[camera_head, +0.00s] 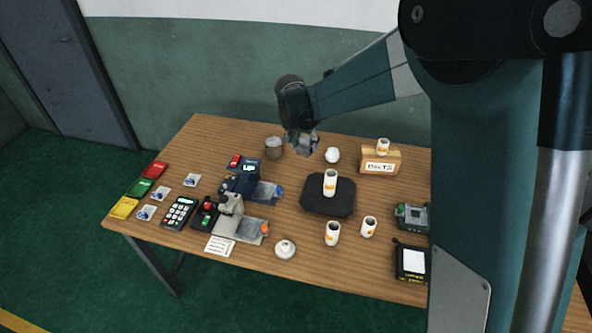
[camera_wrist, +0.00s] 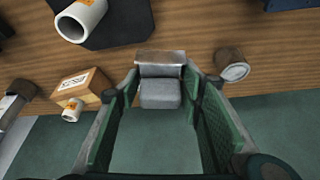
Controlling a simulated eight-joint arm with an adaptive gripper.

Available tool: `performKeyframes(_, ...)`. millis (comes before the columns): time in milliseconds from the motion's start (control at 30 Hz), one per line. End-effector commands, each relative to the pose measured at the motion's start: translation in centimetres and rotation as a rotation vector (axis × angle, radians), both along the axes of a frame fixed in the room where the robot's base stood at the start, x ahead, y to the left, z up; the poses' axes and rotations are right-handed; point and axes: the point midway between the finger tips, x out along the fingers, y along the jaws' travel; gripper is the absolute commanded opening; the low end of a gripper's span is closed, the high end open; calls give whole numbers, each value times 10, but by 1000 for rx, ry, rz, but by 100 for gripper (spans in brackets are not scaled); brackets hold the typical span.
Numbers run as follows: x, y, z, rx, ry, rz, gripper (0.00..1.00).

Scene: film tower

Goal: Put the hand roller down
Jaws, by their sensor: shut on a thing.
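My gripper (camera_wrist: 160,88) is shut on a grey blocky piece, the hand roller (camera_wrist: 160,94), which sits between its fingertips in the wrist view. In the head view my gripper (camera_head: 301,146) hangs over the back of the wooden table (camera_head: 385,282), between a metal can and a white round piece. The hand roller shows there only as a small grey shape, partly hidden by the fingers. I cannot tell how high it is above the table.
The metal can (camera_head: 274,148) stands just left of my gripper, the white round piece (camera_head: 332,155) to its right. A dark mat (camera_head: 318,206) bears a white roll (camera_head: 330,182). A labelled wooden block (camera_head: 380,161) stands at back right. Devices crowd the left; bare wood shows front right.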

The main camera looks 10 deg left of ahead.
Motion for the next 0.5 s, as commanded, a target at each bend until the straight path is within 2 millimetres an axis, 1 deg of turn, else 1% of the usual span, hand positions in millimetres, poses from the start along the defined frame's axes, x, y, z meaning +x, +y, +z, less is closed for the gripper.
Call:
performKeyframes(33,10,9,0,1,0,32,24)
performKeyframes(200,31,30,-2,1,0,126,24)
performKeyframes(433,51,50,-4,1,0,212,24)
performKeyframes(500,50,49,-16,1,1,210,24)
